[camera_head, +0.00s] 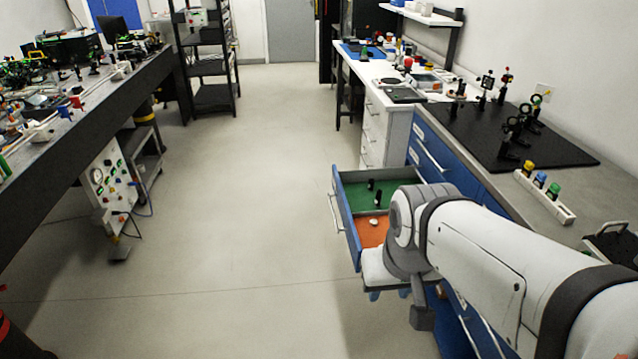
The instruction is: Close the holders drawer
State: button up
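The open drawer (345,222) is pulled out from the blue cabinet (428,152) under the right-hand bench. It has a blue front with a silver handle (336,212). Inside are a green section with small dark holders (377,198) and an orange section with a small pale piece (373,222). My white arm reaches in from the lower right and covers the near part of the drawer. My gripper (387,295) hangs below the wrist at the drawer's near side, and only small blue tips show. Whether it touches the drawer, and its opening, cannot be made out.
A black breadboard (510,140) with optic mounts lies on the right bench, beside a white strip (545,196) with coloured caps. A long dark bench (110,95) runs along the left. The floor (240,220) between the benches is clear.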

aim_at(356, 206)
jog(key=u, duration=0.1)
jog(key=k, duration=0.35)
jog(key=z, duration=0.25)
jog(key=i, duration=0.85)
jog(key=u, duration=0.05)
jog(key=k, duration=1.25)
jog(key=u, duration=0.25)
jog(key=i, duration=1.15)
jog(key=z, duration=0.5)
jog(key=i, duration=0.8)
jog(key=z, duration=0.55)
jog(key=k, duration=0.4)
jog(key=z, duration=0.05)
